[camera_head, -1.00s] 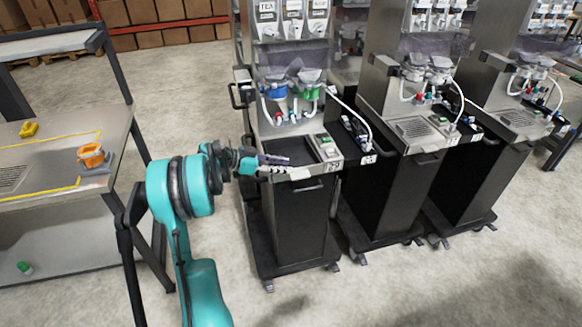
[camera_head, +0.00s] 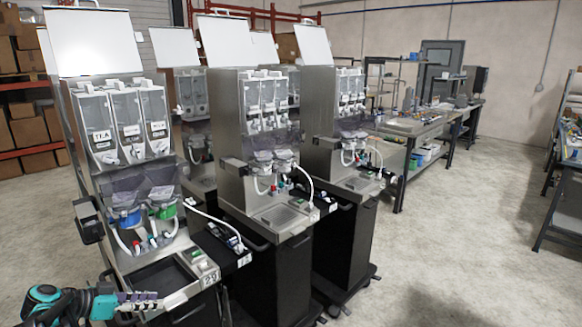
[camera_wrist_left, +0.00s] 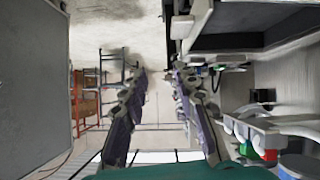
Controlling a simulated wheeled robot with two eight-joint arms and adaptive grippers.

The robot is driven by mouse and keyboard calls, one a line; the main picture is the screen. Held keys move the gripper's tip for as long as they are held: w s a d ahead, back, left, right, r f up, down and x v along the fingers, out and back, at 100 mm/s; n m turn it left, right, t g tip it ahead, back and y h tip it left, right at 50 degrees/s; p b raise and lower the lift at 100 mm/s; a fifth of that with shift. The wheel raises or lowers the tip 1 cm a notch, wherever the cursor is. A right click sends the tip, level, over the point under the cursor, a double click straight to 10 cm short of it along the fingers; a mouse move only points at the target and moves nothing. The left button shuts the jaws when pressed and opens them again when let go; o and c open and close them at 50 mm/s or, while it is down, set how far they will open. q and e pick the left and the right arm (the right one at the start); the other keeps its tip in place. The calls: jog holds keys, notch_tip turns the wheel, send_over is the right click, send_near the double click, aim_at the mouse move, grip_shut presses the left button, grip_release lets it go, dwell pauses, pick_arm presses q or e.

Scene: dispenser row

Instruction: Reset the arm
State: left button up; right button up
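My left gripper (camera_head: 148,301) is at the lower left of the head view, at the end of my teal arm. It is by the front tray edge of the nearest drink dispenser (camera_head: 128,107). I cannot tell whether it touches that edge. In the left wrist view the two fingers of my left gripper (camera_wrist_left: 160,92) stand wide apart with nothing between them. The dispenser's blue, green and red parts show at the lower right of the wrist view, outside the fingers. My right gripper is not in view.
A second dispenser (camera_head: 262,110) and a third dispenser (camera_head: 331,110) stand to the right of the nearest one. A workbench (camera_head: 413,128) with items is behind on the right. Boxes on a red rack (camera_head: 30,128) stand at the back left.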

pick_arm(q)
jog(key=s+d+r+n+g+y, duration=0.1)
jog(key=s+d+n+g, duration=0.1)
jog(key=d, duration=0.8)
jog(key=s+d+f+n+y, duration=0.1)
jog(key=s+d+n+y, duration=0.1)
jog(key=s+d, duration=0.5)
jog(key=s+d+f+n+y, duration=0.2)
jog(key=s+d+y, duration=0.2)
jog(key=s+d, duration=0.4)
jog(key=s, duration=0.3)
jog(key=shift+d+f+y, duration=0.15)
jog(key=shift+f+y, duration=0.1)
jog(key=shift+y, duration=0.05)
